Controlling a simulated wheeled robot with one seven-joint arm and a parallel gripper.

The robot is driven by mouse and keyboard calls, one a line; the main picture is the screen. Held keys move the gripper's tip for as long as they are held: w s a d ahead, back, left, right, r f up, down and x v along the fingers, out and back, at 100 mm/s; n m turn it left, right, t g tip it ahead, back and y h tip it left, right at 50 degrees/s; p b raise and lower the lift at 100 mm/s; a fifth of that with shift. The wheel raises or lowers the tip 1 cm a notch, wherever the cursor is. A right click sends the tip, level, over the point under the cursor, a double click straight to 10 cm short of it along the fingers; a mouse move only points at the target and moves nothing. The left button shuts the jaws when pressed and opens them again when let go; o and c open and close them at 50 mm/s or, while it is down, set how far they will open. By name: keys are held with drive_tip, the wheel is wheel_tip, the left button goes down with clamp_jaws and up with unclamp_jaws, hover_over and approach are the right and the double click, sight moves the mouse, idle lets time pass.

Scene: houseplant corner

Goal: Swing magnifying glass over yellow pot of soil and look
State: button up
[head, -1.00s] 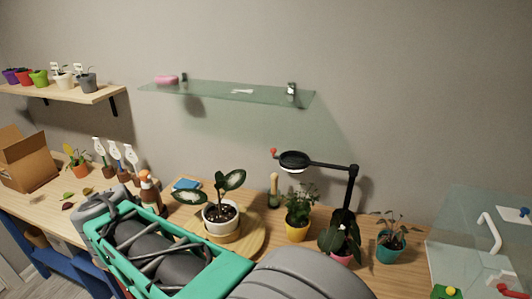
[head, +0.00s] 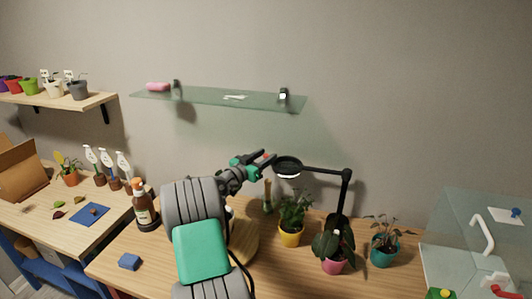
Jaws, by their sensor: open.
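The magnifying glass (head: 288,172) is a round black-rimmed lens on a jointed black stand (head: 345,190). Its lens hangs above and slightly left of the yellow pot (head: 291,237), which stands on the table with a leafy green plant in it; its soil is hard to see. My gripper (head: 268,160) is open at the lens's left edge, its fingers beside the small red knob there. I cannot tell whether they touch it.
A pink pot (head: 335,266) with a dark-leaved plant and a teal pot (head: 383,254) stand to the right. A glass shelf (head: 215,97) is above. A brown spray bottle (head: 143,208) and blue block (head: 129,261) are left. My arm covers the table's middle.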

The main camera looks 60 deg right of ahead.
drive_tip(key=shift+s+d+f, duration=0.1)
drive_tip(key=shift+d, duration=0.4)
drive_tip(key=shift+a, duration=0.1)
clamp_jaws()
idle(1.0)
